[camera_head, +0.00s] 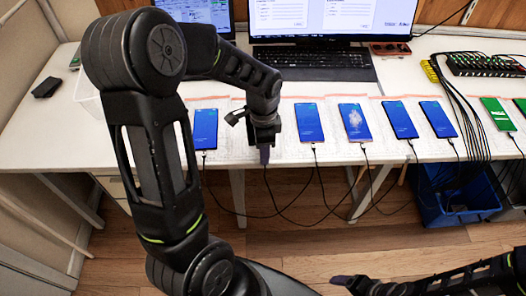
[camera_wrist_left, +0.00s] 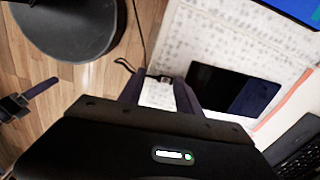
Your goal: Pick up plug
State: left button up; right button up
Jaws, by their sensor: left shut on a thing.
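My left gripper (camera_head: 264,153) is at the table's front edge, between two blue-screened phones. In the left wrist view its fingers (camera_wrist_left: 158,92) are shut on the plug (camera_wrist_left: 153,76), a small connector on a thin dark cable. The plug is at the fingertips, close to the near end of a dark phone (camera_wrist_left: 232,90) lying on a paper sheet. It looks apart from the phone. In the head view the gripper and arm hide the plug and most of that phone. My right gripper (camera_head: 343,281) is low in front of the table; its jaw gap is unclear.
Several phones lie in a row with cables attached, such as one (camera_head: 308,122) right of the gripper and one (camera_head: 205,128) left of it. A keyboard (camera_head: 318,64) and monitors stand behind. Cables hang over the table edge. A blue bin (camera_head: 455,215) is under the table.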

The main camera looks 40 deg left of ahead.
pick_arm(q)
jog(key=shift+r, duration=0.1)
notch_tip(320, 180, up, 10)
dwell(0.4)
dwell(0.5)
jog(key=f+p, duration=0.1)
jog(key=f, duration=0.1)
jog(key=f+p, duration=0.1)
jog(key=f, duration=0.1)
jog(key=s+d+f+p, duration=0.1)
jog(key=f, duration=0.2)
jog(key=shift+s, duration=0.1)
jog(key=shift+f, duration=0.1)
jog(key=shift+w+a+f+b, duration=0.15)
jog(key=shift+f+b, duration=0.25)
jog(key=shift+f, duration=0.05)
jog(key=shift+w+a+f+b, duration=0.15)
jog(key=shift+w+f+b, duration=0.05)
jog(key=shift+f+b, duration=0.2)
jog(key=shift+w+a+f+b, duration=0.15)
jog(key=shift+f+b, duration=0.2)
jog(key=shift+f, duration=0.15)
